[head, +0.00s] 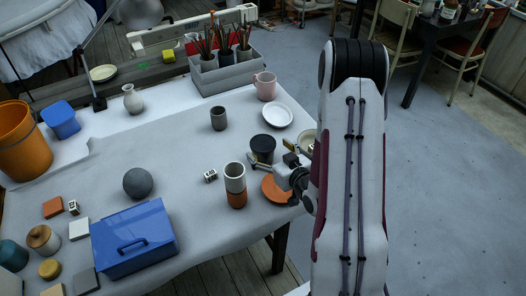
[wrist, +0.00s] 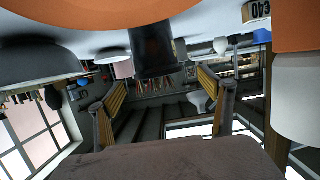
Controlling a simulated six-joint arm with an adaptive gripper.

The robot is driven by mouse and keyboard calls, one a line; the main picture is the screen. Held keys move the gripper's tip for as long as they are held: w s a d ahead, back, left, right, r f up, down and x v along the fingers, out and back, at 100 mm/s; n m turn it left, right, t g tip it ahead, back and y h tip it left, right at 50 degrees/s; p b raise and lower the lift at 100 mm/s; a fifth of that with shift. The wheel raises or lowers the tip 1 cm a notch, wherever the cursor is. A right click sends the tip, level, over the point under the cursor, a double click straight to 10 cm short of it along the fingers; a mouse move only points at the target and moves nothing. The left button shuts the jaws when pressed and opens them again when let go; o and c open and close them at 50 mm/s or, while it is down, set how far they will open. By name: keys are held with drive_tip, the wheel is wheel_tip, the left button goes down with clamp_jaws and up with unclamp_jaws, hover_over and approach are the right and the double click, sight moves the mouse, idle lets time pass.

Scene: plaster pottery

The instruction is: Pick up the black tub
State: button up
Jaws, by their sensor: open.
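The black tub (head: 263,146) stands upright near the table's right edge in the head view. My gripper (head: 274,160) is open at its near side, partly hiding its lower part. In the wrist view, which is upside down, the black tub (wrist: 153,50) hangs from the top between the open fingers of my gripper (wrist: 160,88). The tub seems to lie ahead of the fingertips, and nothing is held. I cannot tell whether a finger touches it.
Stacked white and orange cups (head: 236,182) stand just left of my gripper. An orange plate (head: 276,190) lies below it. A white plate (head: 277,115) and pink mug (head: 265,86) are behind the tub. A grey cup (head: 219,118) stands left; cloth between is mostly clear.

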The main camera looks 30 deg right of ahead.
sight(264, 144)
drive_tip(key=shift+x, duration=2.6)
drive_tip(key=shift+d, duration=0.15)
drive_tip(key=c, duration=1.5)
